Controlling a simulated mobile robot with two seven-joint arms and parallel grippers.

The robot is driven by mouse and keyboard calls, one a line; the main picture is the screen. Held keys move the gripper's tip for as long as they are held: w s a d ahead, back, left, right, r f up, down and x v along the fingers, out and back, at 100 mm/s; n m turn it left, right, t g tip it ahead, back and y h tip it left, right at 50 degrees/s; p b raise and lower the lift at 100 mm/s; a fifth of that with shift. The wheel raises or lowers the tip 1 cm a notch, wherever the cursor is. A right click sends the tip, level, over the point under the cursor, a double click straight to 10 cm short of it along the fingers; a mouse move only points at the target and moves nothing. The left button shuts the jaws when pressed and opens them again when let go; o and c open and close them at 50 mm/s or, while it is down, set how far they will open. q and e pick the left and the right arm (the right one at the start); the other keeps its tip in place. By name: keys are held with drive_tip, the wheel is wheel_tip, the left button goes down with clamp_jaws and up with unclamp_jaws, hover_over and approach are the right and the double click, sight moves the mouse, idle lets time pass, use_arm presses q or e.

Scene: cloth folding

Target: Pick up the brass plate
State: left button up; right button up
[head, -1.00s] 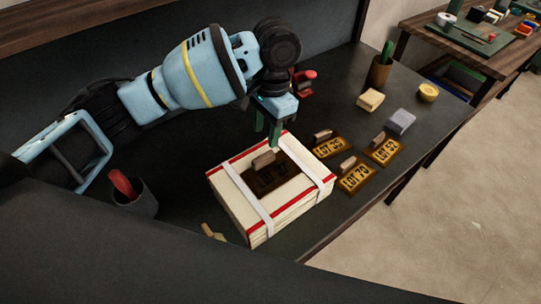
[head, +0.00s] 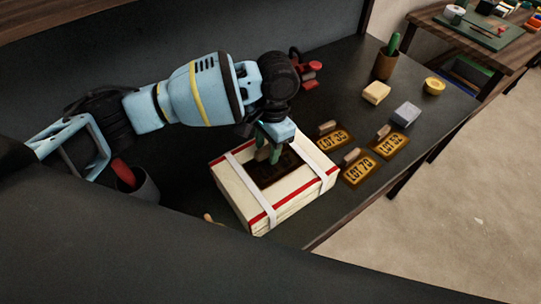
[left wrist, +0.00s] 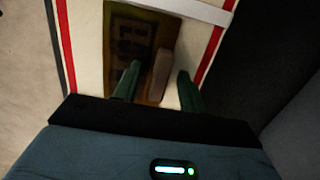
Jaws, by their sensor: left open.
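A dark brass plate (head: 285,170) with a block-shaped wooden handle lies on top of the folded cream cloth stack (head: 247,193), which has red edges and white straps. In the left wrist view the plate (left wrist: 129,45) shows faint lettering, and its handle (left wrist: 160,74) stands between the green fingers. My left gripper (head: 268,155) is open, with its fingers down on either side of the handle. In the left wrist view the left gripper (left wrist: 157,88) shows a gap beside the handle. The right gripper is not seen.
Plates marked LOT 39 (head: 336,139), LOT 70 (head: 360,173) and LOT 52 (head: 392,145) lie right of the stack. A dark cup (head: 143,188) stands at left.

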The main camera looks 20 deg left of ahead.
sight(266, 148)
use_arm(q)
clamp_jaws()
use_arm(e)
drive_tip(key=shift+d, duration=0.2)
use_arm(q)
drive_tip(key=shift+r, duration=0.15)
drive_tip(key=shift+r, duration=0.55)
wheel_tip(266, 148, up, 2)
drive_tip(key=shift+r, duration=0.2)
drive_tip(key=s+d+r+p, duration=0.1)
drive_tip(key=s+d, duration=0.9)
drive_tip(key=s, duration=0.2)
drive_tip(key=shift+d+r+p, duration=0.15)
drive_tip(key=shift+d+p, duration=0.05)
drive_tip(key=shift+p, duration=0.2)
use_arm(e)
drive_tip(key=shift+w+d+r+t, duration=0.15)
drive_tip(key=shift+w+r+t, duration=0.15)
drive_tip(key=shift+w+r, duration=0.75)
